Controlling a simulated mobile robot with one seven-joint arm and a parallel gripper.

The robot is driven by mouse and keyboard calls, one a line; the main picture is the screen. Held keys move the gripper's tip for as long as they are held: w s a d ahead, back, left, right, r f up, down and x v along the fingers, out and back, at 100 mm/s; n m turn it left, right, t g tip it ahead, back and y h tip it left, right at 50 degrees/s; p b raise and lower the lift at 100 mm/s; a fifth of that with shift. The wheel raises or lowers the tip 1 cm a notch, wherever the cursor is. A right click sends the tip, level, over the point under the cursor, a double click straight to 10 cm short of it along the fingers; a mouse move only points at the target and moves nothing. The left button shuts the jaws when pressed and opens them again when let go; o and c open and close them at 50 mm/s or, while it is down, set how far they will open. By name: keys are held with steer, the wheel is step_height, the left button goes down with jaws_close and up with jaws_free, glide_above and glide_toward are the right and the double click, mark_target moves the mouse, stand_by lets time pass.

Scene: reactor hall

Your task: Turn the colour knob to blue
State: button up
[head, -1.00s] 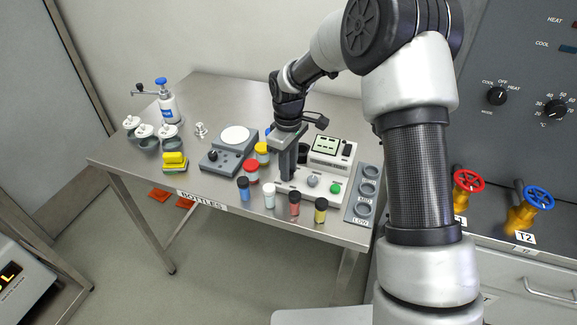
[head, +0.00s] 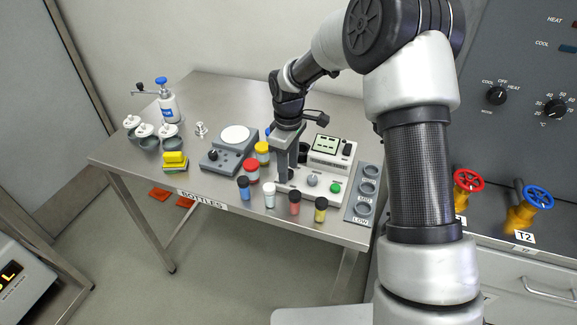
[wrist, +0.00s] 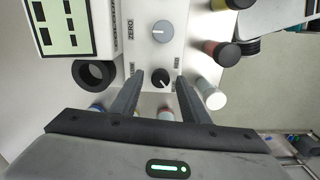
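A white instrument (head: 325,165) with a green-lit display stands at the table's front right; it also shows in the wrist view (wrist: 110,45). In the head view my gripper (head: 291,172) is over the instrument's left part and hides the knob.
Several capped bottles stand along the table's front edge, including a blue one (head: 245,188) and a white one (head: 269,195). A grey rack (head: 362,195) stands to the right and a grey device with a round plate (head: 232,150) to the left. The table's back is clear.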

step_height(320, 180, up, 17)
steer(key=shift+r, duration=0.2)
stand_by(0.4)
